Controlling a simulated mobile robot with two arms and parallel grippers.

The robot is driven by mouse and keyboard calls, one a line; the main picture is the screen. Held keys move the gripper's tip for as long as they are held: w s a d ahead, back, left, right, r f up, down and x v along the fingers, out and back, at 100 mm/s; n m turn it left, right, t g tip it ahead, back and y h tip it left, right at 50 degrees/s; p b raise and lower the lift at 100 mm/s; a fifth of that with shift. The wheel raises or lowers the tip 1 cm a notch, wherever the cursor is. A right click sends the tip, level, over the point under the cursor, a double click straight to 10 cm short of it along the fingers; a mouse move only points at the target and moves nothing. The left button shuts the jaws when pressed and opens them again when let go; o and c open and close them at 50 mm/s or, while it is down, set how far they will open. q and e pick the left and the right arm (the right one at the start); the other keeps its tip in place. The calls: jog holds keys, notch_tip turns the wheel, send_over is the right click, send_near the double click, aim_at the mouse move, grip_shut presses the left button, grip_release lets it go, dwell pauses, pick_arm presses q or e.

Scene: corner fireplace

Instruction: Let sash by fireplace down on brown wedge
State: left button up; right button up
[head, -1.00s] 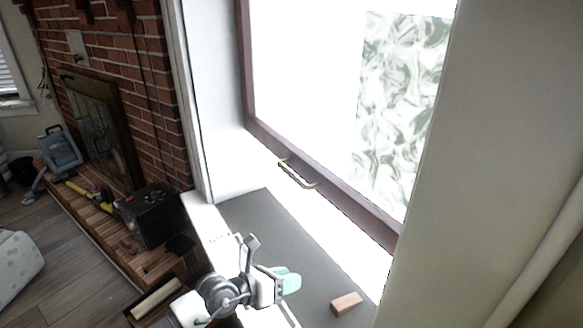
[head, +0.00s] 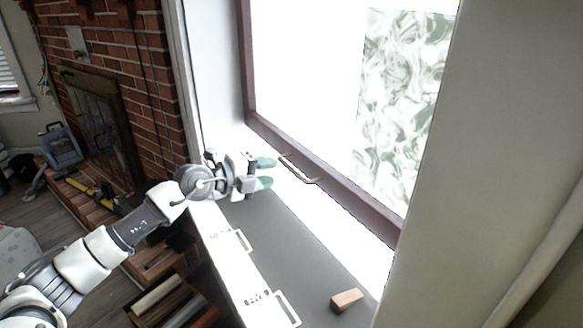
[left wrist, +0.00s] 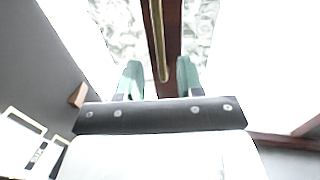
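The sash is a dark reddish-brown frame, and its bottom rail (head: 345,195) is raised above the grey sill (head: 290,240). A brass bar handle (head: 298,170) is fixed to the rail. My left gripper (head: 266,173) is open and empty, with green fingertips just left of the handle. In the left wrist view the handle (left wrist: 157,40) lies ahead, between the open fingers (left wrist: 160,80). The brown wedge (head: 346,300) lies on the sill at the right, below the rail; it also shows in the left wrist view (left wrist: 78,95). My right gripper is not seen.
Two pale rectangular frames with labels (head: 286,308) sit along the sill's front edge. A brick fireplace (head: 105,60) stands at the left. An open box of rods (head: 170,300) is below the sill. A white wall (head: 470,150) bounds the right.

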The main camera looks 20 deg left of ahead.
aim_at(292, 169)
pick_arm(q)
jog(key=x, duration=0.7)
grip_shut()
